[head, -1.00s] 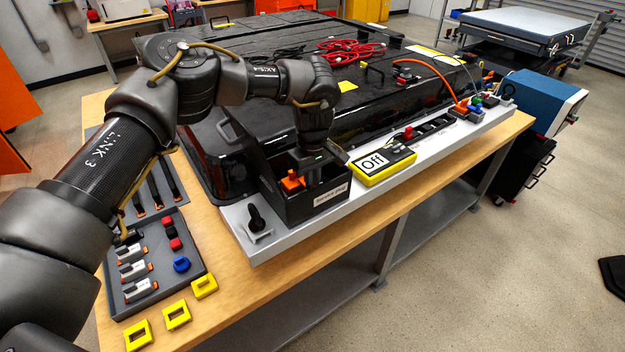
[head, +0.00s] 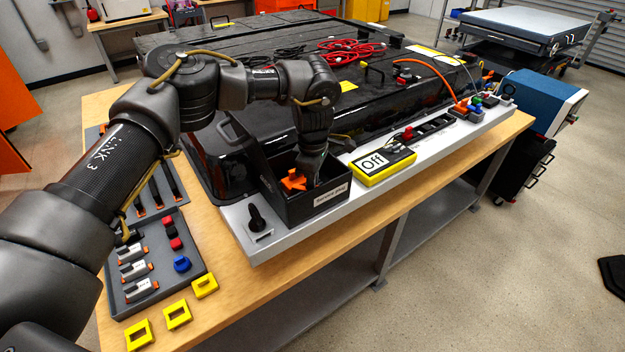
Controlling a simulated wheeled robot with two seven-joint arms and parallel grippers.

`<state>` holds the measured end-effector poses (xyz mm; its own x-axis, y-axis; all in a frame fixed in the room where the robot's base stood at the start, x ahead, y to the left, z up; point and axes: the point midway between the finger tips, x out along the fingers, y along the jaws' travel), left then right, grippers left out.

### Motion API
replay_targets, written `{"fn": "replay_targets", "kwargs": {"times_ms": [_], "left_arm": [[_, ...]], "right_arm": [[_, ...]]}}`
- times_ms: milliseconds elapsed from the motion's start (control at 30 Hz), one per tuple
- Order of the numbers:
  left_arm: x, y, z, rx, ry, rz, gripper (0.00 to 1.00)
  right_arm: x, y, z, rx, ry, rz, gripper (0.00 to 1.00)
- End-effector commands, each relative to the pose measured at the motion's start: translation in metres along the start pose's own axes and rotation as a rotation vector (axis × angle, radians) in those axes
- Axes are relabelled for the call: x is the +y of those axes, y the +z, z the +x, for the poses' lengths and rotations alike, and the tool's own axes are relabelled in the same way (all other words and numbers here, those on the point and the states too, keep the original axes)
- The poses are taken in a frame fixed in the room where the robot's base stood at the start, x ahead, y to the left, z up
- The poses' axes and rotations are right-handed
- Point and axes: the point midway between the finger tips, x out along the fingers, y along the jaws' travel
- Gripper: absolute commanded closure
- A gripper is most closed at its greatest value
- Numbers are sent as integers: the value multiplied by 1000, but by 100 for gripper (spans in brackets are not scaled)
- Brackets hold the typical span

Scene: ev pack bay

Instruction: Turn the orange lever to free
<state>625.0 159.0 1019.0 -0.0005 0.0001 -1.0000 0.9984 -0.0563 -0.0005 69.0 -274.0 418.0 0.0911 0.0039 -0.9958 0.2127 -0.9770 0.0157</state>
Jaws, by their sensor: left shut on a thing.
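The orange lever (head: 292,180) sits inside an open black box with a labelled front wall (head: 318,208), on the light ledge at the near end of the big black pack. My left gripper (head: 306,182) reaches down into this box from above, right at the lever. It is shut on the lever, though its fingertips are mostly hidden by the wrist and the box. My right gripper is out of view.
A yellow meter (head: 383,167) reading "Off" lies just right of the box. A black upright plug (head: 257,219) stands in front of it at left. A grey tray (head: 153,292) with small parts and several yellow pieces (head: 177,315) lie on the wooden bench.

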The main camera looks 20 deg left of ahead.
Motion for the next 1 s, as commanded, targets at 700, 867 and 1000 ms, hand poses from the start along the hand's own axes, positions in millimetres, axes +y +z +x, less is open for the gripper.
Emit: {"fn": "replay_targets", "kwargs": {"times_ms": [700, 867, 1000], "left_arm": [[0, 0, 0, -1, 0, -664, 100], [0, -1, 0, 1, 0, -781, 100], [0, -1, -1, 0, 0, -857, 100]], "right_arm": [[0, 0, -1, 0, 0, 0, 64], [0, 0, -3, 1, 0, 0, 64], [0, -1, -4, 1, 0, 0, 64]]}}
